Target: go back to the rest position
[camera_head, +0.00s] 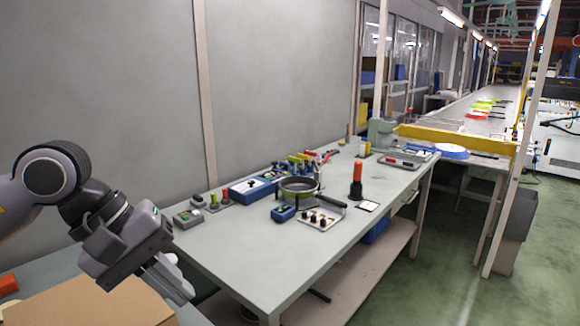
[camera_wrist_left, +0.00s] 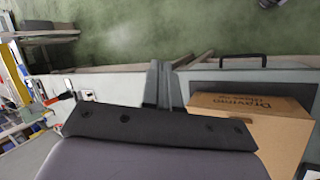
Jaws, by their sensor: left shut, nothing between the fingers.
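My left gripper (camera_head: 176,280) comes in from the left in the head view and points down to the right. Its fingers are shut with nothing between them. It is above and beside the cardboard box (camera_head: 85,302), near the left end of the workbench (camera_head: 240,265). In the left wrist view the shut fingers (camera_wrist_left: 163,86) show past the dark gripper body, with the cardboard box (camera_wrist_left: 240,125) to their right. My right gripper is not in view.
The workbench carries a pan (camera_head: 298,187), a blue organizer (camera_head: 252,189), an orange-topped bottle (camera_head: 356,180) and a small control box (camera_head: 187,217). A yellow beam (camera_head: 455,139) crosses the conveyor (camera_head: 470,120) behind. The bench's front left surface is clear.

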